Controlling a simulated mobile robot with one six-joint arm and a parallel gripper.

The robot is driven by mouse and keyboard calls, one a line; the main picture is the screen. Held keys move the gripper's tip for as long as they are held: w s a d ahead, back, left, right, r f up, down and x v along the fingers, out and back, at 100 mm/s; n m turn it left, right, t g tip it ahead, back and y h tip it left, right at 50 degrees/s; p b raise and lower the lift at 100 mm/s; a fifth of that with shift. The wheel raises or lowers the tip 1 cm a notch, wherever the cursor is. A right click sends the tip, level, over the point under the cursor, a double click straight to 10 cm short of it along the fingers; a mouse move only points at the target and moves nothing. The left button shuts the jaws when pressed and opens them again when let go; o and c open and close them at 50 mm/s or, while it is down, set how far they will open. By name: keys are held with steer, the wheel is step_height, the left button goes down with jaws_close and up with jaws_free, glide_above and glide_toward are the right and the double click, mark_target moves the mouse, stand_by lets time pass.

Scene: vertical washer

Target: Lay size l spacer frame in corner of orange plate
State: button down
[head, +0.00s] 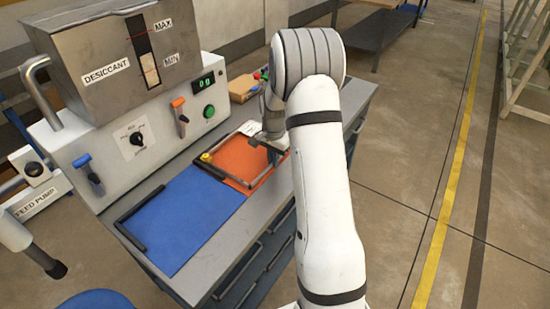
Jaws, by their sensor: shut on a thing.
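The orange plate (240,157) lies on the grey workbench, just behind the blue plate. My gripper (270,146) is at the right part of the orange plate, shut on the frame's right side. My wrist and arm hide part of the plate's right side and the gripper's fingertips. I cannot tell whether the frame touches the plate all round. Its size marking cannot be read.
The blue plate (183,215) has dark L-shaped bars (130,237) at its left corner. The desiccant machine (125,125) with knobs and handles stands along the left. A small yellow piece (206,157) sits at the orange plate's left corner.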

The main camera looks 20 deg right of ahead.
steer(key=shift+w+a, duration=0.1)
steer(key=shift+a, duration=0.4)
stand_by(0.4)
steer(key=c, duration=1.5)
jaws_free()
step_height(320, 180, up, 8)
steer(key=p, duration=0.4)
